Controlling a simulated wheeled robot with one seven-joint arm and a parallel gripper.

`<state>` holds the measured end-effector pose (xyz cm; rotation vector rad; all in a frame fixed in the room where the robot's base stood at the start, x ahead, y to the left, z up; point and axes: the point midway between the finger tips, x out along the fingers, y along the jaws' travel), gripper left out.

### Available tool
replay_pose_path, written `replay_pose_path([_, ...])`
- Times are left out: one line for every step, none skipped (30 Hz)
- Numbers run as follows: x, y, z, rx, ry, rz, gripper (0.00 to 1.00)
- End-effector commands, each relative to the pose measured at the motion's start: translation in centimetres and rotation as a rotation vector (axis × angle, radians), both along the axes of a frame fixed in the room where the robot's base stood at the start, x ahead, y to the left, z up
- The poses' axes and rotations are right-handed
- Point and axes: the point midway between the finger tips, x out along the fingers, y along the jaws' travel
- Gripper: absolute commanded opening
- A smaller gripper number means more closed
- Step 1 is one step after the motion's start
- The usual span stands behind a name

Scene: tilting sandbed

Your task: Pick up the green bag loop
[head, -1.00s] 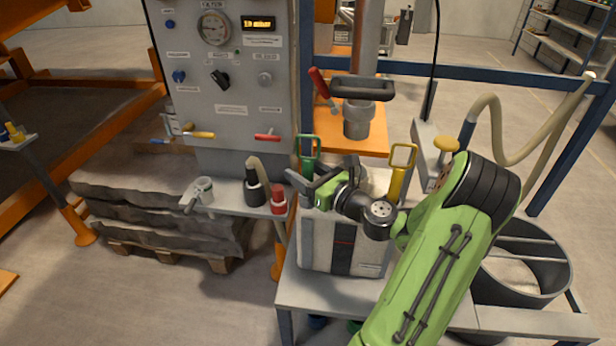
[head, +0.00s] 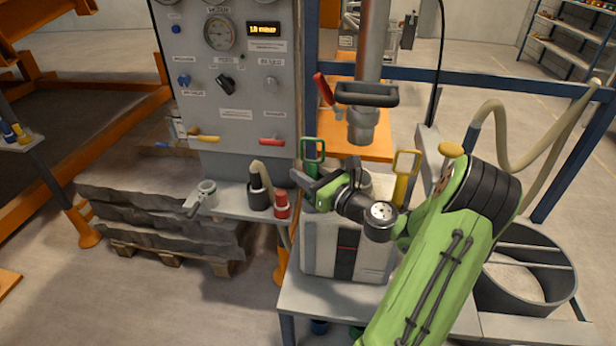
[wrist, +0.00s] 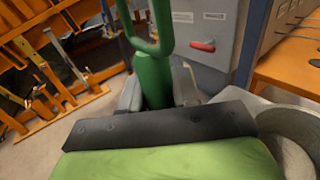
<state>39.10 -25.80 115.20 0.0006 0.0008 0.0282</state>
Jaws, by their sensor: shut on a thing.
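The green bag loop (head: 312,152) stands upright at the back left of the white bag (head: 345,258), which has a dark front stripe. My gripper (head: 303,186) is at the loop's lower part and partly covers it in the head view. In the wrist view the green loop (wrist: 153,70) rises between the grey fingers (wrist: 155,92), which are closed on its broad lower strap. The far finger is partly hidden behind the strap. The yellow loop (head: 405,170) stands upright on the bag's right side, apart from my gripper.
A metal spout (head: 362,125) with a black handle hangs above the bag. A control panel (head: 230,80) stands to the left. A shelf with a red-capped piece (head: 282,205) and black cup (head: 258,192) is close left of the bag. A grey round bin (head: 525,270) stands right.

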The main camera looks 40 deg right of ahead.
Motion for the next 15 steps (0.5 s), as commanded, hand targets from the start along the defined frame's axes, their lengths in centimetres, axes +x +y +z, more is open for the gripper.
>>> replay_pose_path([0.0,0.0,0.9,-0.003,-0.001,0.001,0.00])
replay_pose_path([0.0,0.0,1.3,-0.004,-0.001,0.001,0.00])
replay_pose_path([0.0,0.0,1.9,-0.005,-0.001,0.001,0.00])
replay_pose_path([0.0,0.0,2.5,-0.005,-0.002,0.001,0.00])
replay_pose_path([0.0,0.0,3.0,-0.006,-0.002,0.001,0.00])
replay_pose_path([0.0,0.0,3.7,-0.006,-0.002,0.001,0.00])
replay_pose_path([-0.8,-0.1,3.1,0.000,0.002,-0.003,0.00])
replay_pose_path([-1.4,-0.2,3.0,0.001,0.003,-0.005,0.00])
replay_pose_path([-2.2,-0.2,2.9,0.003,0.003,-0.004,0.00])
replay_pose_path([-2.9,-0.2,2.9,0.002,0.002,-0.006,0.00])
replay_pose_path([-3.5,-0.2,2.9,0.003,0.000,-0.005,0.00])
replay_pose_path([-4.5,-0.3,2.9,0.002,0.003,-0.006,0.00])
replay_pose_path([-5.4,-0.3,2.9,0.002,0.002,-0.007,0.00])
replay_pose_path([-6.3,-0.4,2.9,0.003,0.001,-0.009,0.00])
replay_pose_path([-7.7,-0.5,2.9,0.003,0.002,-0.010,0.00])
